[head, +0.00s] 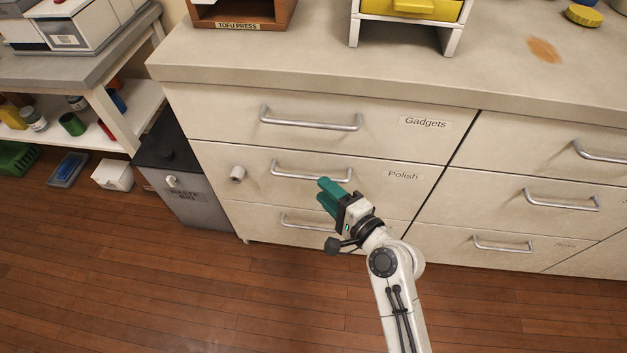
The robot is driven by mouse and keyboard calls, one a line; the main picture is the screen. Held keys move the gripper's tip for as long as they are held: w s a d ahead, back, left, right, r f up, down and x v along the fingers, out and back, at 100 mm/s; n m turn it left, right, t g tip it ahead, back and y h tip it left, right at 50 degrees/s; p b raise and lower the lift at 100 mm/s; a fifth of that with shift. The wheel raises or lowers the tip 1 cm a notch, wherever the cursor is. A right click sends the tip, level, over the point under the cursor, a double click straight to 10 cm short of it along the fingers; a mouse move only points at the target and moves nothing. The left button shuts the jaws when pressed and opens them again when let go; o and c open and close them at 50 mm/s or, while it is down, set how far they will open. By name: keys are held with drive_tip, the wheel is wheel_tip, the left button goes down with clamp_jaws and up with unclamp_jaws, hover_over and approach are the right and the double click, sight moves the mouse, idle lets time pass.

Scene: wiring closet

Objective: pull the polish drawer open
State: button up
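The Polish drawer (388,198) is the middle drawer of the left column, with its label at the right of its front. Its front looks flush with the drawers above and below, so it appears closed. Its silver bar handle (300,177) runs across the front, left of the label. My gripper (324,193), with teal fingers, is in front of the handle's right half and partly overlaps it in the picture. I cannot tell whether the fingers touch the bar, nor how far apart they are.
A small pale round fitting (237,173) sits on the drawer front's left side. The Gadgets drawer (375,142) is above. A grey waste bin (187,190) stands left of the cabinet. The wooden floor (190,295) in front is clear. More drawers are at right.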

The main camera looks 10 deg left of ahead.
sight(312, 179)
drive_tip(key=shift+b+x, duration=0.3)
drive_tip(key=shift+x, duration=2.35)
drive_tip(key=shift+c, duration=0.3)
clamp_jaws()
drive_tip(key=shift+s, duration=0.1)
